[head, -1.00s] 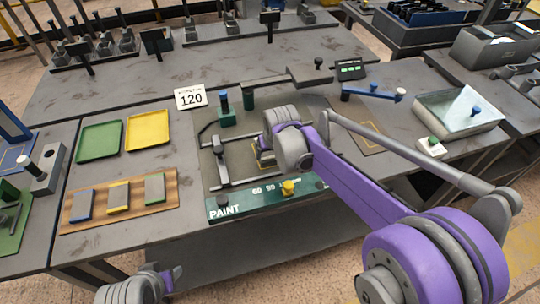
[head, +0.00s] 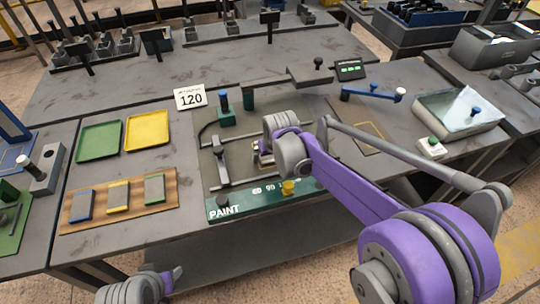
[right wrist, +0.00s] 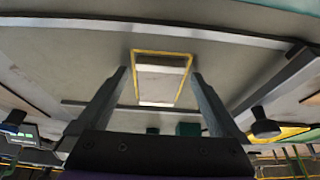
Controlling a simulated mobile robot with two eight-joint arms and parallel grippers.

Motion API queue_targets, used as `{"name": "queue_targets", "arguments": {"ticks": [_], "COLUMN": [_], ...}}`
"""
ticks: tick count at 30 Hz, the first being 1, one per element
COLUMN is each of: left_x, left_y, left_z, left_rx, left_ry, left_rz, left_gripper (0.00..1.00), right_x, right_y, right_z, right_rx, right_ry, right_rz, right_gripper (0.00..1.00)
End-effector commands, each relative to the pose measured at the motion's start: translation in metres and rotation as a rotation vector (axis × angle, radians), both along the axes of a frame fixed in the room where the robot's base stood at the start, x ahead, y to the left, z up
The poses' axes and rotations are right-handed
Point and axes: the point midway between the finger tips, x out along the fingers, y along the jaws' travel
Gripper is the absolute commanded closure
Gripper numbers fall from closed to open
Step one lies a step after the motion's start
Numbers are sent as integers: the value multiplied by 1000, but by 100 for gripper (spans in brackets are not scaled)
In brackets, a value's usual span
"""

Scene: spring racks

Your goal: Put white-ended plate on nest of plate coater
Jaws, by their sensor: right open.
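A pale grey plate with a white end (right wrist: 160,103) lies inside the yellow-outlined nest (right wrist: 190,62) in the right wrist view. My right gripper (right wrist: 159,73) is open, with one finger on each side of the plate. I cannot tell whether the fingers touch it. In the head view my right wrist hides most of the nest and the plate. The plate coater (head: 225,209) is the dark panel marked PAINT, with a rail frame behind it. Part of my left arm shows at the bottom left of the head view; its jaw state is unclear.
Green (head: 100,141) and yellow (head: 147,130) trays lie behind.

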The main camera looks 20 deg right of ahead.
Motion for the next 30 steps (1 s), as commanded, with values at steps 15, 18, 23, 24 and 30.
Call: {"name": "queue_targets", "arguments": {"ticks": [15, 18, 23, 24, 30], "left_x": [2, 3, 3, 3, 3], "left_y": [0, 0, 0, 0, 0], "left_z": [10, 11, 12, 12, 12], "left_rx": [0, 0, 0, 0, 0], "left_ry": [-4, -5, -5, -5, -5], "left_rz": [0, 0, 0, 0, 0], "left_gripper": [50, 50, 50, 50, 50], "right_x": [-37, -42, -51, -58, -134], "right_y": [-1, -1, -2, -3, -15], "right_z": [90, 102, 110, 110, 92], "right_rx": [0, 0, 0, 0, 1], "right_ry": [0, 0, -1, -3, -23], "right_rz": [0, 0, -1, -2, -12], "right_gripper": [0, 0, 0, 0, 0]}}
